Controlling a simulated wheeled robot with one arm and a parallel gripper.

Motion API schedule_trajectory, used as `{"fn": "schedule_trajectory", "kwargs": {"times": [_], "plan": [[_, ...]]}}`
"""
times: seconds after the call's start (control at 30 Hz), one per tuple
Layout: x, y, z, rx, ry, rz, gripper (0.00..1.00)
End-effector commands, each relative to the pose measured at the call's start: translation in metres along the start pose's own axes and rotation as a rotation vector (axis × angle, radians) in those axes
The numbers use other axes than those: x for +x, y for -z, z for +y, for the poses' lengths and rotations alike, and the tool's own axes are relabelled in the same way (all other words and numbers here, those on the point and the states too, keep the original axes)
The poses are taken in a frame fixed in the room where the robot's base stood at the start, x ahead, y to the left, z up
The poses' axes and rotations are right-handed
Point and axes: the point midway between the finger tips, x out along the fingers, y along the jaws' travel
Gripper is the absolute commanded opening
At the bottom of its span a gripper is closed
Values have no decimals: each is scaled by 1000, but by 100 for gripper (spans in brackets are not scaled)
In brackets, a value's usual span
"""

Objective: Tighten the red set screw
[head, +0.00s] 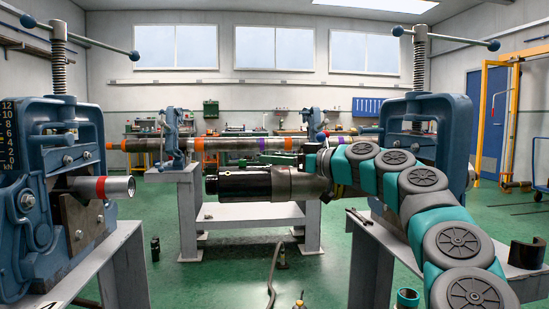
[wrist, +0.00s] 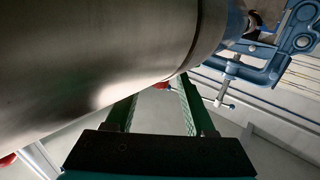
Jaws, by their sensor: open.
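In the wrist view my gripper (wrist: 160,90) is open, with two green fingers apart. A small red piece (wrist: 161,85) shows between the fingertips, under the edge of a large grey metal cylinder; I cannot tell whether it is the red set screw or whether the fingers touch it. The cylinder (wrist: 90,55) fills the upper left and hides what lies behind it. In the head view a thick pipe (head: 260,184), black and grey, lies level in front of my arm's far end. My gripper's fingers cannot be made out there.
Large blue vises stand at left (head: 45,150) and right (head: 440,125), with T-handles on top. A red-banded pipe end (head: 118,188) sticks out of the left one. A long banded pipe (head: 240,144) lies behind.

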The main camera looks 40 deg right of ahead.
Motion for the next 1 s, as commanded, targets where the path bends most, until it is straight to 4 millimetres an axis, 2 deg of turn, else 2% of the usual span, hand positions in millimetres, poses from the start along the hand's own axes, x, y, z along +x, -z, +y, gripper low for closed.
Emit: {"fn": "schedule_trajectory", "kwargs": {"times": [0.27, 0.77, 1.0], "plan": [[5, 0, 0, 0, -1, 1, 55], [4, 0, 0, 0, -1, 0, 0], [5, 0, 0, 0, -1, 0, 0]]}}
